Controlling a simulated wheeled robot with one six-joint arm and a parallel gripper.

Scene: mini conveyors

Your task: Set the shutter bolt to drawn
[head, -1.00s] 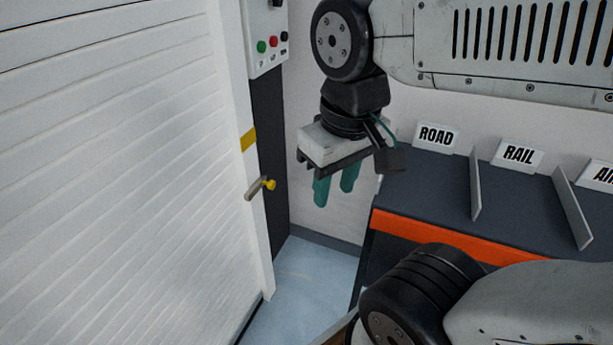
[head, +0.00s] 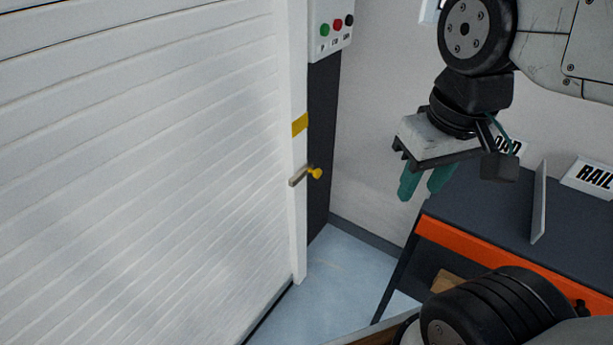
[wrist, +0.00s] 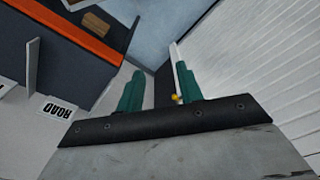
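The shutter bolt (head: 301,178) is a small grey bar with a yellow knob (head: 315,173), set on the white guide rail at the right edge of the roller shutter (head: 150,170). A yellow band marks the rail above it. My gripper (head: 424,190) is open and empty, with teal fingers pointing down, well to the right of the bolt and apart from it. In the wrist view the yellow knob (wrist: 176,98) shows just beside the right finger, farther off. The bar is mostly hidden there by that finger.
A control box (head: 332,27) with green, red and black buttons hangs above the bolt on a dark post. A dark bench with an orange edge (head: 480,250), upright dividers and ROAD and RAIL signs stands at right. Blue floor lies between shutter and bench.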

